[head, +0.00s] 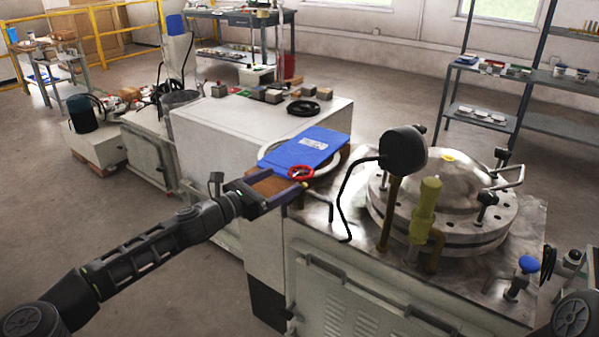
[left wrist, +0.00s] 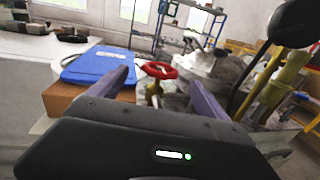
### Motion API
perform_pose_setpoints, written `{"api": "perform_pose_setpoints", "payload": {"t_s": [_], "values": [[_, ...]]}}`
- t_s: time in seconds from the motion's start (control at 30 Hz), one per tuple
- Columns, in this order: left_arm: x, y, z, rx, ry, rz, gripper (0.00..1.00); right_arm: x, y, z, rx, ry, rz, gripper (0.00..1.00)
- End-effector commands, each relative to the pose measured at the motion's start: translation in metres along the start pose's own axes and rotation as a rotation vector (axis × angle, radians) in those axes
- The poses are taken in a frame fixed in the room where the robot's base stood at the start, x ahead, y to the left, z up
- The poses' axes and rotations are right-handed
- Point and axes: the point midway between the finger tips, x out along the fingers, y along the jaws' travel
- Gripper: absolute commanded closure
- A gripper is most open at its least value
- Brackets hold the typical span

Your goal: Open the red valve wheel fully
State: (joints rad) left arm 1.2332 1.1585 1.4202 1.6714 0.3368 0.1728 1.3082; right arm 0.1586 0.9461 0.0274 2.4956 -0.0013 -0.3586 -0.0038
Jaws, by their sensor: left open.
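The red valve wheel (head: 301,172) sits on a brass valve stem at the left edge of the metal machine top. It also shows in the left wrist view (left wrist: 159,70), upright on its stem, framed between my two fingers and beyond them. My left gripper (head: 280,182) is open and empty, with its purple fingers pointing toward the wheel. In the left wrist view a gap shows between the left gripper's fingers (left wrist: 160,82) and no contact with the wheel is visible. My right gripper is not in view.
A blue folder (head: 303,149) lies over a brown box (left wrist: 70,97) just left of the wheel. A black bent rod with a round gauge (head: 403,150), a yellow-green fitting (head: 426,205) and a domed steel lid (head: 450,178) stand to the right. Open floor lies at left.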

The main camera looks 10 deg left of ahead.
Motion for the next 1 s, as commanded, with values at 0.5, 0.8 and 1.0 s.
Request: {"api": "perform_pose_setpoints", "payload": {"t_s": [0.5,0.8,1.0], "values": [[0.067,-0.001,0.000,0.002,0.000,-0.002,0.12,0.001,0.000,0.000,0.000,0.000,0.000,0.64],[0.077,-0.001,0.000,0.002,0.001,-0.001,0.12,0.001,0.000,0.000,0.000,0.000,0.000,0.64],[0.076,-0.001,0.000,0.002,0.001,-0.001,0.20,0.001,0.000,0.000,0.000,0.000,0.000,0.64]]}}
